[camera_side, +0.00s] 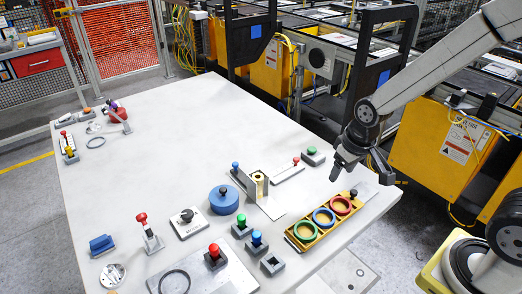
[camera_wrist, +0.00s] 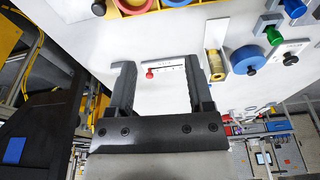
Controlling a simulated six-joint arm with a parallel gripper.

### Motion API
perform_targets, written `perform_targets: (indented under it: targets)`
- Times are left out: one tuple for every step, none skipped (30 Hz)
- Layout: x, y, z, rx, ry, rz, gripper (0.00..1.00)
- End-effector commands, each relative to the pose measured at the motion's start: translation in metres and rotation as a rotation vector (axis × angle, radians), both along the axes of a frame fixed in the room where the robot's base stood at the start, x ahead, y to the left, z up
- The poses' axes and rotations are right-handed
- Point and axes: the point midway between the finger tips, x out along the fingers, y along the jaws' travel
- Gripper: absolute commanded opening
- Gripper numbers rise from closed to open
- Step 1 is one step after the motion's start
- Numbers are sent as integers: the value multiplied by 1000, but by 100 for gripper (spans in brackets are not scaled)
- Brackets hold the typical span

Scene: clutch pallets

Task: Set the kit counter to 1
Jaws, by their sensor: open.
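My gripper (camera_side: 361,178) is open and empty, held above the table beside the yellow tray of rings. In the wrist view its two fingers (camera_wrist: 158,65) stand apart. Between them, farther down on the table, lies a pale strip with small marks (camera_wrist: 168,67) and a red knob (camera_wrist: 150,74) at its left end. In the side view this strip (camera_side: 287,174) has its red knob (camera_side: 296,161) at the far end. A white plate with a black rotary knob (camera_side: 187,215) stands nearer the front. No readable label shows which one is the kit counter.
The yellow tray (camera_side: 318,238) with green, blue and red rings is close below my gripper. An upright bracket with a brass part (camera_side: 259,185), a blue round block (camera_side: 224,200) and several coloured knobs stand nearby.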

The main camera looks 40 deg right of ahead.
Motion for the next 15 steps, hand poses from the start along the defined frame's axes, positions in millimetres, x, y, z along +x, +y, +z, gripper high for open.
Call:
perform_targets:
  targets:
    - [12,-2,0,2,9,-15,67]
    - [19,-3,-1,4,15,-24,67]
    - [29,-5,-1,5,22,-37,67]
    - [36,-7,-1,6,28,-48,67]
    - [44,-8,-2,7,34,-58,67]
    - [54,-10,-2,9,42,-70,67]
    - [61,-12,-3,11,47,-80,67]
    - [68,-13,-3,12,54,-91,67]
    - [77,-16,-4,14,61,-103,67]
    - [84,-17,-6,14,68,-113,67]
    - [91,-19,-6,16,72,-123,67]
    - [100,-22,-8,18,80,-136,67]
    - [106,-24,-9,19,86,-147,67]
    - [112,-25,-11,19,93,-157,67]
    - [121,-28,-13,21,100,-169,67]
